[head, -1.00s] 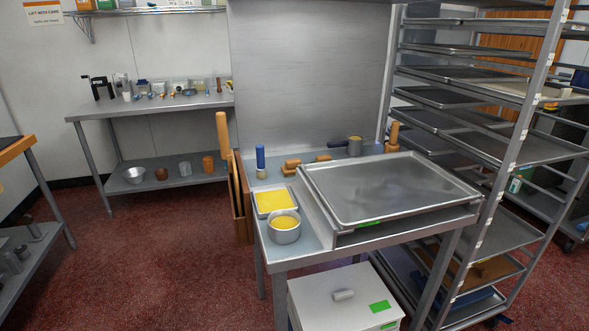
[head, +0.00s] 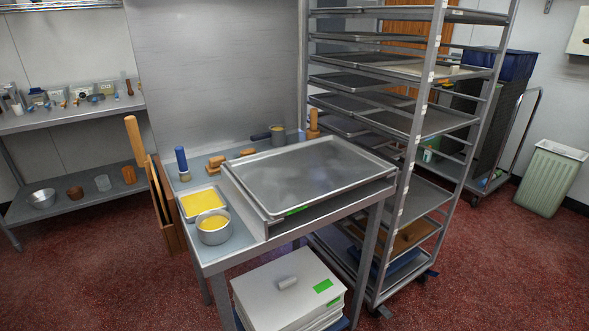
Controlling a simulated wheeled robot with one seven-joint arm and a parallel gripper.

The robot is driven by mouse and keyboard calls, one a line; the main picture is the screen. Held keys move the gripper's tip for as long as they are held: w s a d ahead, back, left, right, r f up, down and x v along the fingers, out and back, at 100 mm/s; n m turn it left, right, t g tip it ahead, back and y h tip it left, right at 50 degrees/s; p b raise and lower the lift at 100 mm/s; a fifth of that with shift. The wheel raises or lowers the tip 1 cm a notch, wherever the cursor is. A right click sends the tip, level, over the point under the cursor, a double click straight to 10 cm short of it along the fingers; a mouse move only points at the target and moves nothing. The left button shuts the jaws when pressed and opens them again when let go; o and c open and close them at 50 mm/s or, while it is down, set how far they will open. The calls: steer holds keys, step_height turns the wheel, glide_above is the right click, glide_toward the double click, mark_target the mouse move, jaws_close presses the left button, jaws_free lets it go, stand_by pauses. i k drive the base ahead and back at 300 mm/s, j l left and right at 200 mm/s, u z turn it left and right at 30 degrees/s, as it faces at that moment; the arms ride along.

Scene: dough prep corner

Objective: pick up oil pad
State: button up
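No thing in view is clearly marked as the oil pad. On the left end of the steel table (head: 228,254), a shallow pan (head: 184,209) holds a flat yellow layer (head: 202,204). A round metal pot (head: 214,236) with yellow contents stands in front of it. A blue-handled tool (head: 182,163) stands upright behind the pan. Small brown wooden pieces (head: 214,165) lie to the right of that tool. I cannot tell whether any of these is the oil pad. My gripper is not in view.
A large sheet pan (head: 310,175) covers the table's right part. A tall tray rack (head: 422,120) stands close on the right. A white lidded box (head: 268,300) sits underneath. Wooden boards (head: 164,205) hang at the left side. Red floor (head: 110,270) is clear at left front.

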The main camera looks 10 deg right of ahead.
mark_target(212, 169)
steer(key=i+j, duration=0.15)
steer(key=j, duration=0.35)
steer(key=i+j+z, duration=0.15)
steer(key=j, duration=0.3)
steer(key=i+j, duration=0.15)
steer(key=j, duration=0.4)
steer(key=i+j+z, duration=0.15)
steer(key=j, duration=0.35)
steer(key=i+j, duration=0.1)
steer(key=j, duration=0.4)
steer(key=i+j+z, duration=0.1)
steer(key=j, duration=0.4)
